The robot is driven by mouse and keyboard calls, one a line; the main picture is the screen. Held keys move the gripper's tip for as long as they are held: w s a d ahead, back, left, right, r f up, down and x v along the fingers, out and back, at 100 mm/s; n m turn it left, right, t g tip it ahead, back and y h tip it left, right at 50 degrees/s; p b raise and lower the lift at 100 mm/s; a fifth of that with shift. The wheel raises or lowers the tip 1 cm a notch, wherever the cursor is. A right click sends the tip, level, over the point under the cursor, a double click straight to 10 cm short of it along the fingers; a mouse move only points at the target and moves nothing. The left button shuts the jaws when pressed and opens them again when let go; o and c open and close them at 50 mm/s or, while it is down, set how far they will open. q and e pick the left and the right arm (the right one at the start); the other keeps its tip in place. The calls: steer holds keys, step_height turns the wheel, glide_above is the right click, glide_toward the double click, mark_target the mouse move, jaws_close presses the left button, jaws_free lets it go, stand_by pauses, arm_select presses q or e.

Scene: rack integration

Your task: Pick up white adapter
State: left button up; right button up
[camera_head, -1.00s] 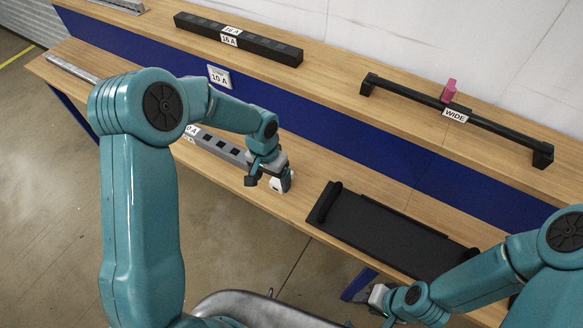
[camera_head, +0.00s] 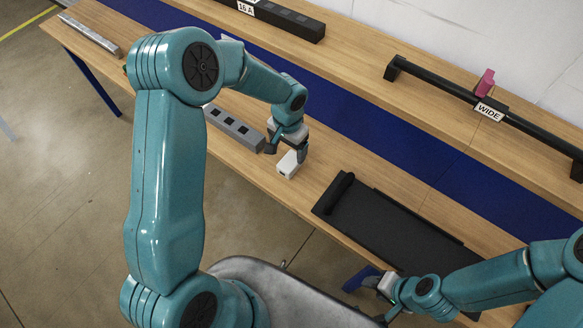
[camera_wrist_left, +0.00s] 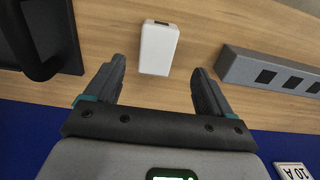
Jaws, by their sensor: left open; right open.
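The white adapter (camera_head: 288,164) is a small white block lying on the lower wooden bench near its front edge. In the left wrist view the adapter (camera_wrist_left: 159,49) lies just beyond the fingertips, roughly centred between them. My left gripper (camera_head: 285,151) is open and empty, and it also shows open in the left wrist view (camera_wrist_left: 159,75). Its fingers are beside and above the adapter; I cannot tell if they touch it. My right gripper (camera_head: 386,294) is in front of the bench at the lower right, away from the adapter, with its fingers partly unclear.
A grey power strip (camera_head: 235,129) lies left of the adapter, and a black tray (camera_head: 390,226) lies to its right. The upper shelf holds a black strip (camera_head: 290,22), a black bar labelled WIDE (camera_head: 440,93) and a pink piece (camera_head: 485,83). Bare wood surrounds the adapter.

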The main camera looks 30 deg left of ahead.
mark_target(290, 161)
arm_select(q)
step_height(290, 161, down, 2)
steer(key=shift+s+a+f+b, duration=0.15)
steer(key=shift+f+b, duration=0.05)
steer(key=shift+b, duration=0.1)
steer(key=f, duration=0.1)
steer(key=f+b, duration=0.1)
steer(key=f, duration=0.1)
steer(key=f+b, duration=0.1)
steer(key=f, duration=0.1)
steer(key=shift+d+f, duration=0.1)
steer(key=shift+d, duration=0.25)
steer(key=shift+w, duration=0.2)
arm_select(e)
steer(key=f, duration=0.3)
steer(key=shift+s+f, duration=0.25)
steer(key=shift+f, duration=0.05)
arm_select(q)
steer(key=c, duration=1.1)
